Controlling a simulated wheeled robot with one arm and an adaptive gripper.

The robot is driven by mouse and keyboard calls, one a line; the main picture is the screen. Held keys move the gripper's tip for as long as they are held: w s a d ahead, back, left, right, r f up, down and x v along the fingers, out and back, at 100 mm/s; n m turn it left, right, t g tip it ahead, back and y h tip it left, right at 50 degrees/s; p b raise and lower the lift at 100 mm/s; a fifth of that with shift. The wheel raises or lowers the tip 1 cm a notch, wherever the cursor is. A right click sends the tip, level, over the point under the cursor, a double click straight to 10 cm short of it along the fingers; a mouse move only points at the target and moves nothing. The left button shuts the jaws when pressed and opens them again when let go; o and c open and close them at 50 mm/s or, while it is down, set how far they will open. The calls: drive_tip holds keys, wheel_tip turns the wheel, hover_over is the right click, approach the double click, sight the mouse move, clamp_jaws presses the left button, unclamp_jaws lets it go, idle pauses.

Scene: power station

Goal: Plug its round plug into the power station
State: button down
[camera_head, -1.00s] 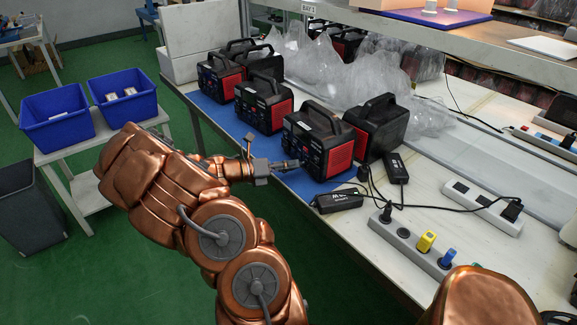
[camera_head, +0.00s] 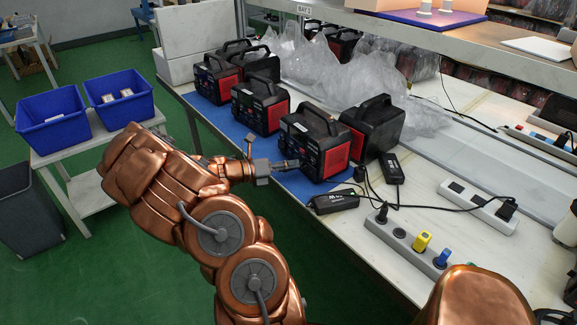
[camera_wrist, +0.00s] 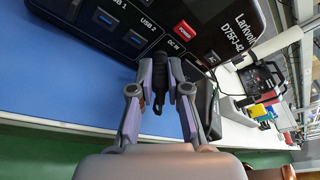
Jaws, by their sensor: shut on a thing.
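A black power station (camera_head: 308,150) with a red side panel and top handle stands at the front of the blue mat. In the wrist view its front panel (camera_wrist: 135,22) shows USB ports, a red POWER button and a DC IN label. My gripper (camera_head: 292,164) is level with this front face. In the wrist view my gripper (camera_wrist: 160,75) is shut on a black round plug (camera_wrist: 159,88), whose far end points at the panel near DC IN. The socket is hidden behind the plug and fingers, so I cannot tell whether the tip is inside.
More power stations (camera_head: 258,103) stand behind, and one (camera_head: 372,125) stands to the right. Black adapters (camera_head: 333,201) (camera_head: 393,170) with cables lie nearby. Power strips (camera_head: 408,240) (camera_head: 476,203) lie right on the bench. Blue bins (camera_head: 53,122) stand on a side table at left.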

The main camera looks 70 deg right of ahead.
drive_tip(key=shift+s+d, duration=0.1)
drive_tip(key=shift+d, duration=0.1)
idle(0.3)
drive_tip(key=c, duration=1.1)
unclamp_jaws()
drive_tip(key=shift+o, duration=0.2)
drive_tip(key=v, duration=1.2)
